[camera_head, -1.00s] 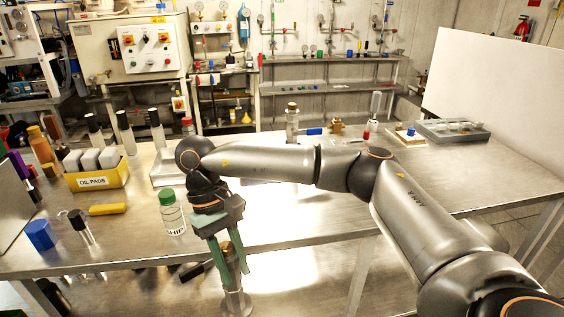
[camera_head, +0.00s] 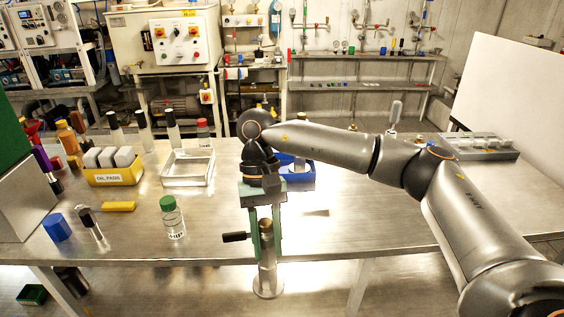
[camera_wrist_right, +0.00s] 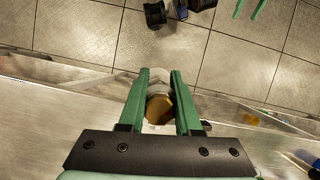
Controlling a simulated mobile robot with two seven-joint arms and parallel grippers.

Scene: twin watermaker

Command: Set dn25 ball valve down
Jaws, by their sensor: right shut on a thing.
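The DN25 ball valve (camera_head: 267,272) is a metal pipe-like body with a round flange at its foot, a brass-coloured top and a black handle pointing left. My right gripper (camera_head: 265,236) is shut on it, its green fingers around the upper part. In the head view it hangs at the table's front edge. In the right wrist view, the brass-coloured part (camera_wrist_right: 160,108) shows between the fingers of the right gripper (camera_wrist_right: 160,82); the lower body is hidden. Two green fingers of what looks like my left gripper (camera_wrist_right: 248,10) show apart and empty at the top, partly cut off.
The steel table (camera_head: 330,225) has clear room right of the valve. A green-capped bottle (camera_head: 173,220) stands left of it. A yellow oil pads box (camera_head: 115,177) stands at left.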

